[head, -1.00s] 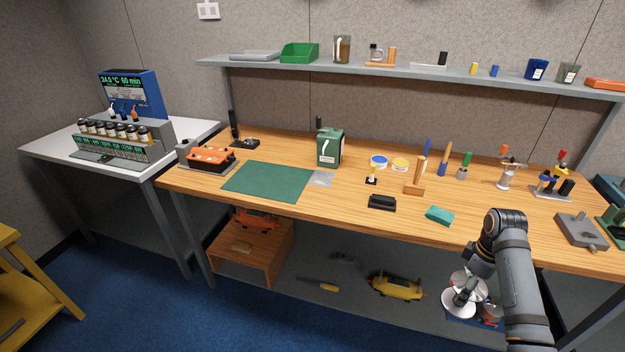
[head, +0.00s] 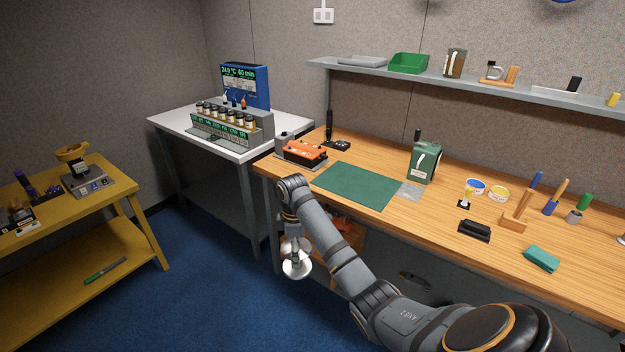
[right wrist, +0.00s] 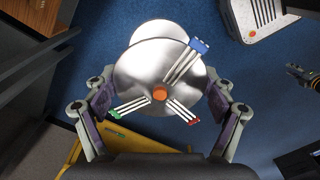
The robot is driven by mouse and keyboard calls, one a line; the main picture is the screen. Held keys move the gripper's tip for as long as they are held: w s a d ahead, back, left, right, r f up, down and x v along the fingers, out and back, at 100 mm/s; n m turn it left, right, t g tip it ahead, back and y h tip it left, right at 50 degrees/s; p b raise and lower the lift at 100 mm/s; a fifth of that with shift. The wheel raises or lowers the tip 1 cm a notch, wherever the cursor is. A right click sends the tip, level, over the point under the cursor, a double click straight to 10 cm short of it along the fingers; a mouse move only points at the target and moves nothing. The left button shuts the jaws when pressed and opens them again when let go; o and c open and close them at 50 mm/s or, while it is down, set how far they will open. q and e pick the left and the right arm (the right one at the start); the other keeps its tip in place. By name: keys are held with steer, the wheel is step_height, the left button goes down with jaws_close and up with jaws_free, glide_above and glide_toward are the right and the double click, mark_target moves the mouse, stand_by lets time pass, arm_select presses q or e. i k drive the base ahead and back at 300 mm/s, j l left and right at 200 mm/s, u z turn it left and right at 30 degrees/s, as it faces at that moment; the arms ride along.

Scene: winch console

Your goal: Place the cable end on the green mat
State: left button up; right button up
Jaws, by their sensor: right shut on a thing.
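The green mat (head: 357,187) lies flat and bare on the left part of the wooden workbench. My right gripper (right wrist: 160,98) is shut on a shiny spool-like piece with two round metal discs (right wrist: 150,72). An orange hub and three white-stranded ends show on its face, tipped blue (right wrist: 199,46), green (right wrist: 115,114) and red (right wrist: 193,121). I cannot tell which part is the cable end. In the head view the held discs (head: 297,266) hang in front of the bench, below and left of the mat. My left gripper is not clearly in view.
A clear sheet (head: 409,191) and a green canister (head: 424,163) are right of the mat; an orange device (head: 301,150) is at its left. The workbench (head: 440,222) front edge lies between the held piece and the mat. A yellow table (head: 120,190) stands left; blue floor is free between.

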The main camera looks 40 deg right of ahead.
mark_target(363, 189)
steer(key=k+l, duration=0.2)
steer(key=l, duration=0.2)
steer(key=k+l, duration=0.2)
steer(key=l, duration=0.25)
steer(key=k+l, duration=0.2)
steer(key=l, duration=0.2)
steer(key=k+l, duration=0.2)
steer(key=l, duration=0.2)
